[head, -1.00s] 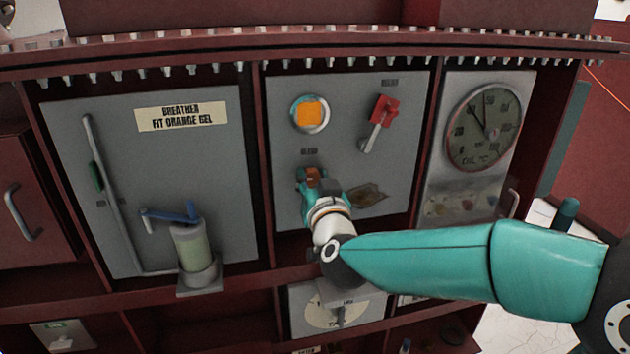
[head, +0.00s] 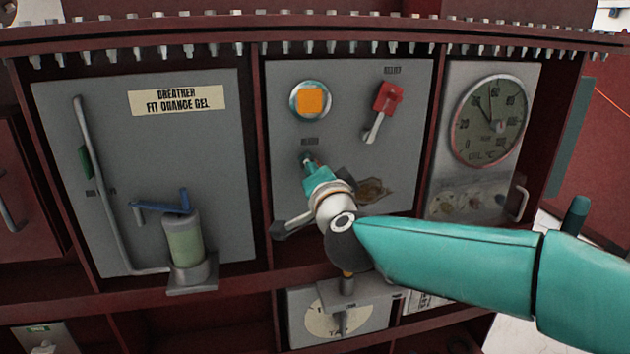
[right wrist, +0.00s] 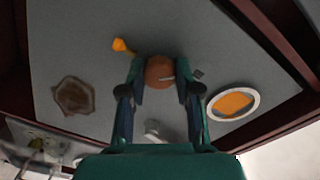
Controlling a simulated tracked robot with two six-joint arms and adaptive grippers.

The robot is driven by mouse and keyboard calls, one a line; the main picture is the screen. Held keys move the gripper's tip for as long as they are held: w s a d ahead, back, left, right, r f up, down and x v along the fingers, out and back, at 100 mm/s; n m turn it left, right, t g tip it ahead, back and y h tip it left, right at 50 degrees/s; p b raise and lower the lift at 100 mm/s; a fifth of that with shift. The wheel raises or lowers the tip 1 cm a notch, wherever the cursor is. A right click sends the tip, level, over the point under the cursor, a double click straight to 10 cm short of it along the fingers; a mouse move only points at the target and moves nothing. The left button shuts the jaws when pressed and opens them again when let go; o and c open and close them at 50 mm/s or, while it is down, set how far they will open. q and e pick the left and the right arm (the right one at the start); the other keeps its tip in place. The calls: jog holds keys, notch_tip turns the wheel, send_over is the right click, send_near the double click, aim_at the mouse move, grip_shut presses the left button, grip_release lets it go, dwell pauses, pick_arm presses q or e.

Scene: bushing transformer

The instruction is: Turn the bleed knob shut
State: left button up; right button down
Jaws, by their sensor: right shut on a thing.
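The bleed knob (right wrist: 160,72) is a round brown-orange knob with a pale mark, on the grey middle panel (head: 350,80). In the right wrist view it sits between the two fingers of my right gripper (right wrist: 160,84), which is shut on it. In the head view my right gripper (head: 308,162) is at the panel just under a small label (head: 310,141), and it hides the knob. How far the knob is turned cannot be told. My left gripper is not in view.
Above the knob is a round window with an orange centre (head: 311,100). A red lever (head: 387,98) is at upper right, and a brown stained patch (head: 374,190) at lower right. A small orange piece (right wrist: 122,45) is near the fingers. A breather (head: 184,240) stands left; a dial (head: 490,120) is right.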

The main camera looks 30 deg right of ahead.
jog(key=shift+f+m+b, duration=0.15)
jog(key=shift+m+b, duration=0.95)
jog(key=shift+m, duration=0.95)
jog(key=shift+f+m+b, duration=0.15)
jog(key=shift+m+b, duration=0.9)
jog(key=shift+m, duration=1)
jog(key=c, duration=1.1)
grip_release()
jog(key=o, duration=0.3)
jog(key=shift+d, duration=0.15)
jog(key=shift+r+y, duration=0.1)
jog(key=shift+y, duration=0.3)
jog(key=shift+s, duration=0.1)
